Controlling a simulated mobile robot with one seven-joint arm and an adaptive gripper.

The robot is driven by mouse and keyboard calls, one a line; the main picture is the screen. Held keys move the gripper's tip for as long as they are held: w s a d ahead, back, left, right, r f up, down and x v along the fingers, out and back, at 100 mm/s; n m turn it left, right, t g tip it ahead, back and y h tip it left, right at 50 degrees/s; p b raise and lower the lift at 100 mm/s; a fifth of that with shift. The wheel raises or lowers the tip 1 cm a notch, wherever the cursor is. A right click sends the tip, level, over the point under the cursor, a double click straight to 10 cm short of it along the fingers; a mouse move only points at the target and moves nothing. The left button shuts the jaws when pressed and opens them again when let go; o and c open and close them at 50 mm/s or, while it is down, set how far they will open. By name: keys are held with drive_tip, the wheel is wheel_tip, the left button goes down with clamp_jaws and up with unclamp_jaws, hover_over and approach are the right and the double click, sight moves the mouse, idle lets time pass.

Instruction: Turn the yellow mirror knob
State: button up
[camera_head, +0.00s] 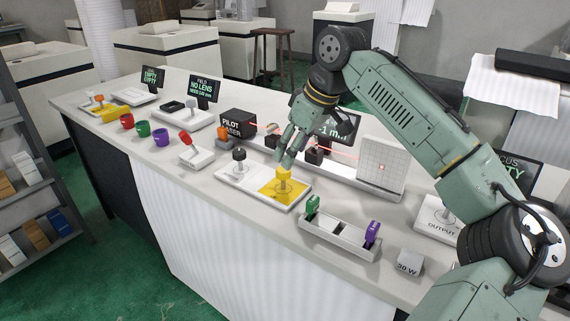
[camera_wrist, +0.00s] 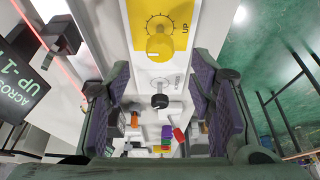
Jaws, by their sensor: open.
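The yellow mirror knob (camera_head: 284,173) stands on a yellow plate (camera_head: 290,192) at the right end of a white base on the counter. In the wrist view the yellow knob (camera_wrist: 160,47) shows with dial marks and the word UP beside it. My gripper (camera_head: 285,156) is open, pointing down just above the yellow knob in the head view. In the wrist view its two purple-padded fingers (camera_wrist: 163,80) are spread wide with nothing between them. I cannot tell whether a fingertip touches the knob.
A black knob (camera_head: 239,155) stands left on the same base. A tray (camera_head: 338,235) with green and purple pieces lies to the right. A white target board (camera_head: 381,165) stands behind, and a red beam crosses past my gripper. A red-handled lever (camera_head: 192,147) stands left.

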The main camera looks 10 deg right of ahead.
sight(284, 169)
drive_tip(key=x, duration=0.6)
drive_tip(key=shift+c, duration=0.3)
drive_tip(key=c, duration=1.1)
drive_tip(key=shift+a+p, duration=0.1)
drive_tip(key=shift+p, duration=0.2)
drive_tip(key=shift+a+m+p, duration=0.1)
drive_tip(key=shift+m+p, duration=0.2)
drive_tip(key=shift+m, duration=0.4)
drive_tip(key=shift+t, duration=0.3)
